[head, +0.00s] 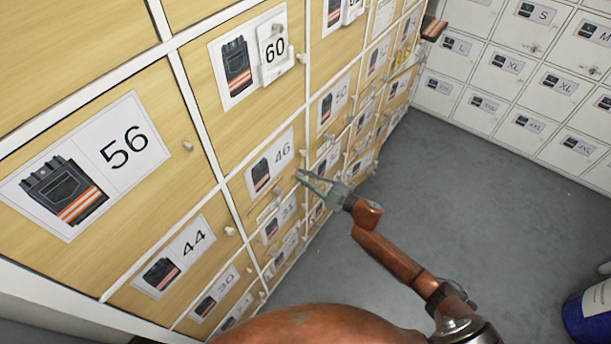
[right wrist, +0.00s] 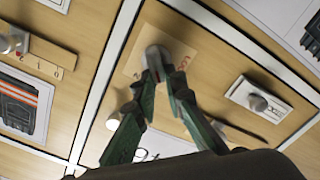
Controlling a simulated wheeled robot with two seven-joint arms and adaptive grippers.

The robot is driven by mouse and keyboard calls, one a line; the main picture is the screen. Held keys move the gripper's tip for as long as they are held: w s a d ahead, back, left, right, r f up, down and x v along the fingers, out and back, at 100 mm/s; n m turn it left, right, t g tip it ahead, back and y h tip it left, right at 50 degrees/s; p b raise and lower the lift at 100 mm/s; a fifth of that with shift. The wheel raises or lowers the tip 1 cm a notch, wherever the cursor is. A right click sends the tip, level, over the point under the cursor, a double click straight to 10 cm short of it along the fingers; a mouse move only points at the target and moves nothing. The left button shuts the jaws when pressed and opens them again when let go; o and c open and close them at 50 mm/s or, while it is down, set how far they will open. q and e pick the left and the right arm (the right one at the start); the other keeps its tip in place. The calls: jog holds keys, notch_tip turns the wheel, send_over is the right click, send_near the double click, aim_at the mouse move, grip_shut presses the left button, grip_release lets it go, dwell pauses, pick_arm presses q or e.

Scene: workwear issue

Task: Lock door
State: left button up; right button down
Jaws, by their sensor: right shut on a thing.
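A bank of light wooden locker doors with white frames and numbered picture labels fills the left of the head view. The door labelled 46 (head: 257,158) is near the middle, with a small knob (head: 303,152) by its edge. My right gripper (head: 300,174) is at the lower right of this door. In the right wrist view, the gripper (right wrist: 160,76) is shut on a grey metal knob (right wrist: 157,55) that stands on a tan square plate (right wrist: 187,52). The fingertips cover part of the knob, and they hide it in the head view. My left gripper is not in view.
A white fitting (head: 275,55) sticks out at door 60. White lockers (head: 510,75) stand at the back right. Open grey floor (head: 460,190) lies between, with a blue container (head: 590,312) at right.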

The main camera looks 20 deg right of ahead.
jog(key=n, duration=0.2)
jog(key=f+n+b, duration=0.1)
jog(key=n, duration=0.1)
jog(key=shift+s+a+n, duration=0.1)
jog(key=shift+a+n, duration=0.05)
jog(key=shift+n, duration=0.15)
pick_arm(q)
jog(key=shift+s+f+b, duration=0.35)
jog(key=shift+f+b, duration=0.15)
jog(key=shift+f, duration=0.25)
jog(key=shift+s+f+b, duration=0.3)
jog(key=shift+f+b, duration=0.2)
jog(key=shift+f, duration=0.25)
pick_arm(e)
jog(key=shift+f+n, duration=0.2)
jog(key=shift+n, duration=2.1)
jog(key=c, duration=2)
grip_release()
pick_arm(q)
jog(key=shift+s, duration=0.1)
pick_arm(e)
jog(key=v, duration=1.2)
